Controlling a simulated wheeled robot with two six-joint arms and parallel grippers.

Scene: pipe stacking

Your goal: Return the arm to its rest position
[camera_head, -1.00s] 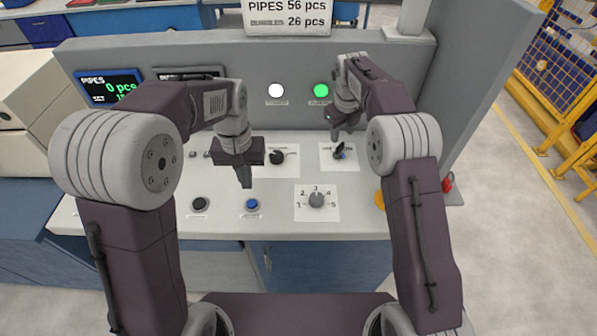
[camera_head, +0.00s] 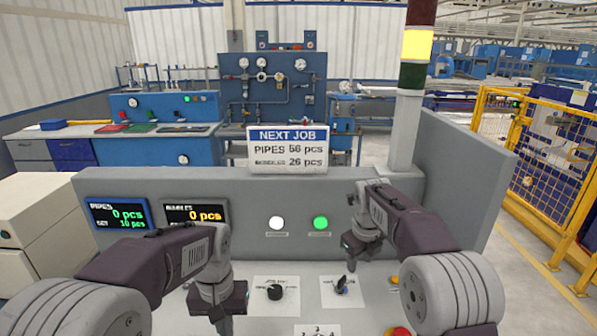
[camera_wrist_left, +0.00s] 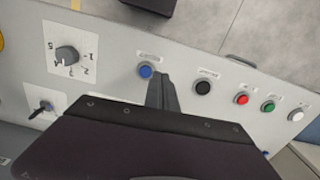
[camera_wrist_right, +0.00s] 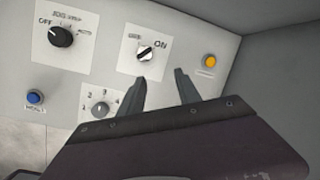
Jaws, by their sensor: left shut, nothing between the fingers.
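My left gripper (camera_head: 224,325) hangs over the left part of the control panel. In the left wrist view its fingers (camera_wrist_left: 160,76) are closed together, empty, with the tips near a blue button (camera_wrist_left: 146,71). My right gripper (camera_head: 349,262) is above the panel's right part, close to a small switch (camera_head: 341,286). In the right wrist view its two fingers (camera_wrist_right: 157,76) stand apart with nothing between them; the switch (camera_wrist_right: 145,53) shows beyond the tips. Whether the right fingers touch the panel cannot be told.
The grey console (camera_head: 440,170) rises behind the panel. It carries displays (camera_head: 117,214), a white lamp (camera_head: 276,223), a green lamp (camera_head: 320,222) and a "NEXT JOB" sign (camera_head: 287,148). A signal tower (camera_head: 413,90) shows yellow. A black knob (camera_head: 275,293) and red button (camera_head: 397,331) lie below.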

